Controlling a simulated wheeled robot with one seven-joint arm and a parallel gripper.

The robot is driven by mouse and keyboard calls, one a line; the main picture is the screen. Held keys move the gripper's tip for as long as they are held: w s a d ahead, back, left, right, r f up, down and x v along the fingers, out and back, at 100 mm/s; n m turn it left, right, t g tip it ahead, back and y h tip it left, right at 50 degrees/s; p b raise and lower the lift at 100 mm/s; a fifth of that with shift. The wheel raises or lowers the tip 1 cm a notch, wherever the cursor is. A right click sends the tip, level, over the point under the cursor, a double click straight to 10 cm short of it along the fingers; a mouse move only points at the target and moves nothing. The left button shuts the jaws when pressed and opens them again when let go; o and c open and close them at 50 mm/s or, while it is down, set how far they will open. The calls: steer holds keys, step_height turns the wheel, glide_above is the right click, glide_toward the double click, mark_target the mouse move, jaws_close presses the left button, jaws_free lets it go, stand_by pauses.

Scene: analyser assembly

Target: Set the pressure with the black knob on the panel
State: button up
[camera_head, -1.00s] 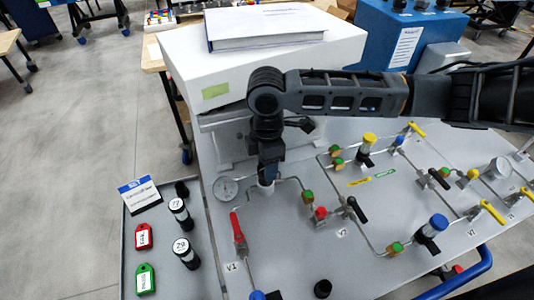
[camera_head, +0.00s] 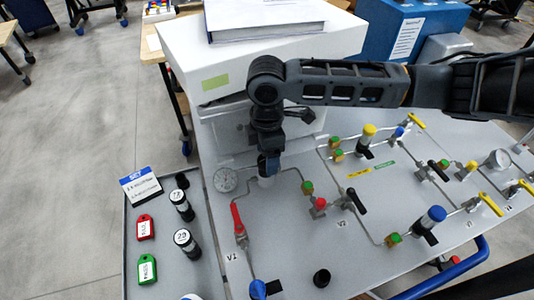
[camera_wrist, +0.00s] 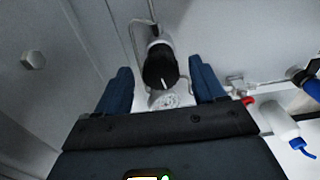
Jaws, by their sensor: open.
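The black knob (camera_wrist: 160,68) sits on a pale cylindrical body in the wrist view, with a white mark on its face. My gripper (camera_wrist: 160,75) is open, with one blue finger on each side of the knob and gaps visible between. In the head view my gripper (camera_head: 268,165) points down at the panel (camera_head: 290,240), over the pale regulator body (camera_head: 266,181); the knob itself is hidden there. A round pressure gauge (camera_head: 225,179) is just left of it and also shows in the wrist view (camera_wrist: 163,101). Its reading is too small to tell.
A red-handled valve (camera_head: 238,218) stands close in front of my gripper. Thin pipes and several valves spread to the right. A white box (camera_head: 280,50) with a book (camera_head: 265,15) rises behind. A side tray (camera_head: 160,265) holds tags and black-capped cylinders.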

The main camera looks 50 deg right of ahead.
step_height(320, 180, up, 8)
steer(key=shift+f, duration=0.25)
stand_by(0.5)
